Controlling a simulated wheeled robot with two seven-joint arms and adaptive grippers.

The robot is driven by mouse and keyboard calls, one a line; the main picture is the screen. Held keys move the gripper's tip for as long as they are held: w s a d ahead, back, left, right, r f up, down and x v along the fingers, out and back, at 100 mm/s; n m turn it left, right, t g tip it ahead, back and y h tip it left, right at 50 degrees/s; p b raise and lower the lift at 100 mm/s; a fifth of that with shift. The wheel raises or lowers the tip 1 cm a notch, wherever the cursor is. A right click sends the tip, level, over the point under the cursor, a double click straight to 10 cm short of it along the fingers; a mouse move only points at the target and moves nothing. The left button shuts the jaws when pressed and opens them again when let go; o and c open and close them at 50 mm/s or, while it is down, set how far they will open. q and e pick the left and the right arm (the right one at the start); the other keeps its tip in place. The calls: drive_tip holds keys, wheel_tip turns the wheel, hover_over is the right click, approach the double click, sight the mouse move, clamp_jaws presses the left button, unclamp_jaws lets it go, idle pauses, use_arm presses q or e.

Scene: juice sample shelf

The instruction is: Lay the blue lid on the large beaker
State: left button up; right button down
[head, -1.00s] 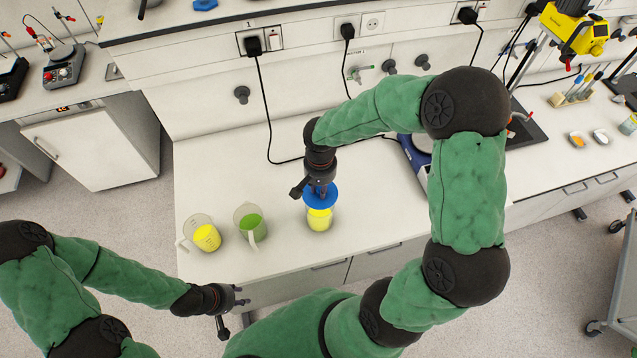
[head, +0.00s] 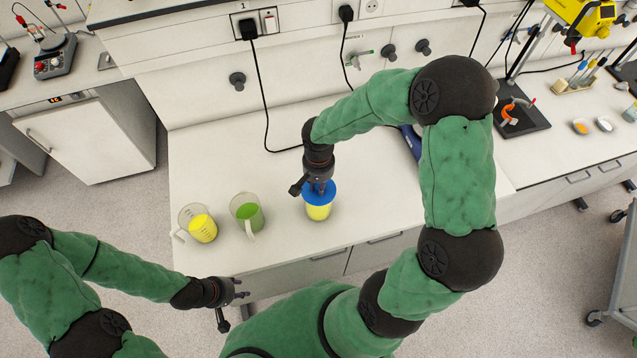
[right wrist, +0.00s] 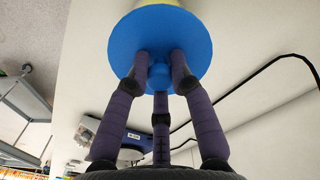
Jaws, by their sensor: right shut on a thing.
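The blue lid (head: 330,191) is a round disc with a small knob (right wrist: 160,74). My right gripper (head: 319,185) is shut on the knob from above, with its fingers around it in the right wrist view (right wrist: 160,78). The large beaker (head: 318,211) with yellow liquid is directly under the lid, its rim hidden by it. The lid looks level and at the rim; I cannot tell if it touches all round. A yellow bit of the beaker shows past the lid in the right wrist view (right wrist: 152,3). My left gripper (head: 238,302) is open and empty, in front of the counter edge.
A jug with green liquid (head: 247,213) and a jug with yellow liquid (head: 201,225) stand left of the beaker on the white counter (head: 215,165). A blue device (head: 411,142) is partly hidden behind my right arm.

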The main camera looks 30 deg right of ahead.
drive_tip(key=shift+f+b, duration=0.65)
drive_tip(key=c, duration=1)
unclamp_jaws()
wheel_tip(320, 180, up, 12)
